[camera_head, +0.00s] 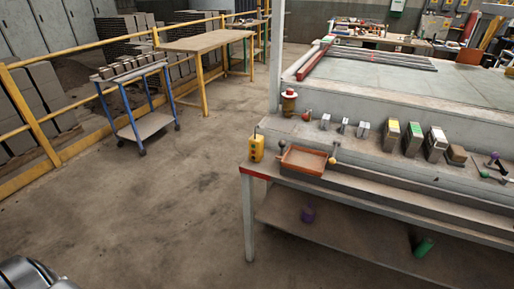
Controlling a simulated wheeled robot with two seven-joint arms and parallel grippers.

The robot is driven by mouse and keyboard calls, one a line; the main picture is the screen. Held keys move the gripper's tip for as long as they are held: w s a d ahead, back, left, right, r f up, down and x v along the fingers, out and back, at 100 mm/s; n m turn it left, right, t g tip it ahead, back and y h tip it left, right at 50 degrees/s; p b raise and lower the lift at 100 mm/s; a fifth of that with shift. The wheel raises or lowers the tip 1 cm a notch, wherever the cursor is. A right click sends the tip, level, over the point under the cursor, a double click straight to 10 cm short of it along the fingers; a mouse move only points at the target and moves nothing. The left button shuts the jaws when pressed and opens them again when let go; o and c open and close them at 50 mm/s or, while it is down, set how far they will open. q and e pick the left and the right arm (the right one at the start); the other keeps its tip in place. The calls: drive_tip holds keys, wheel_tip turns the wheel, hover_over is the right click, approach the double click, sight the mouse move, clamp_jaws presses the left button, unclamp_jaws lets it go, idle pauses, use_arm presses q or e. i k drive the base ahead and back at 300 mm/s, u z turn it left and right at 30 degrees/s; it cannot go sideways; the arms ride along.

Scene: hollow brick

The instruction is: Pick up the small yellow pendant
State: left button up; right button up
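The small yellow pendant (257,149) stands upright on the left end of the grey workbench, near its front corner. It has dark marks on its front face and a thin stub on top. It sits just left of a shallow orange-brown tray (290,170), with a small gap between them. Nothing covers the pendant. Neither of my grippers shows; only a dark, shiny part of mine is at the bottom left corner.
The workbench (375,205) has a red-edged left corner, a lower shelf and one visible leg. A yellow-red container (289,102), ball-ended levers and several boxes stand behind and right of the tray. A blue-legged cart (136,100) is at the left. Open floor (150,215) lies left of the bench.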

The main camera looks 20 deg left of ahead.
sight(256, 142)
drive_tip(key=u, duration=1.55)
drive_tip(key=i, duration=0.55)
drive_tip(key=z, duration=2.2)
